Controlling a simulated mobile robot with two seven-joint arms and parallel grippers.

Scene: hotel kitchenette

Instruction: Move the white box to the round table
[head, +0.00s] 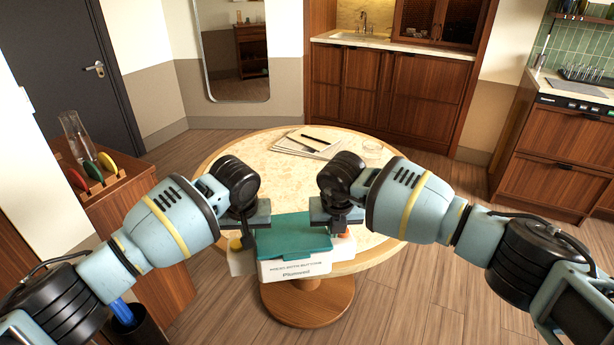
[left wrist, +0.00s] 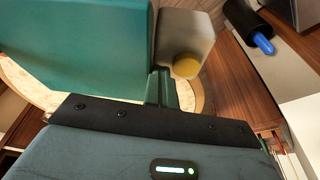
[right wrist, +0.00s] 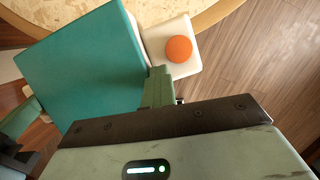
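The white box (head: 292,268) has a teal lid (head: 293,237) and lettering on its near face. It appears between my two grippers, overlapping the near rim of the round table (head: 230,150). I cannot tell how high it is. A yellow button (left wrist: 187,65) sits on its left ledge and an orange button (right wrist: 179,49) on its right ledge. My left gripper (head: 258,232) is at the box's left side, fingers together beside the lid. My right gripper (head: 336,224) is likewise at the right side. The fingertips are partly hidden by the box.
A wooden cabinet (head: 130,230) with a colourful rack is at the left. Kitchen counters (head: 390,95) line the back and right. Wooden floor is open at the right.

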